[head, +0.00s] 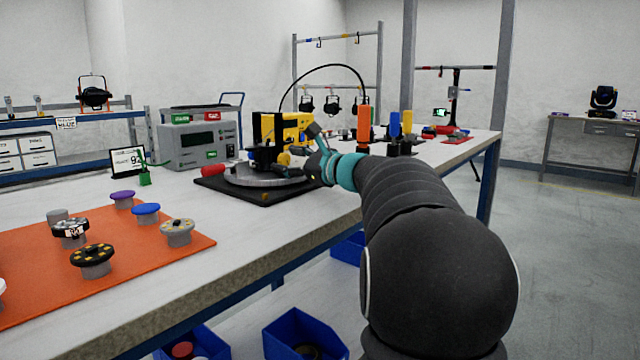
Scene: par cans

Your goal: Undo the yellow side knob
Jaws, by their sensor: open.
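A yellow knob (284,159) shows low on the right side of a black and yellow fixture (265,135). The fixture stands on a round grey plate (250,178) over a black base. My gripper (304,146) is at the right side of the fixture, its jaws open and pointing left towards the knob. It is close to the knob, but I cannot tell whether a finger touches it. The fingers are small here and partly cover the fixture's right side.
A grey box with a display (200,142) stands behind left of the fixture. A red cylinder (213,170) lies beside the base. An orange mat (190,248) with several knobs lies front left. Orange, blue and yellow upright handles (364,124) stand behind right.

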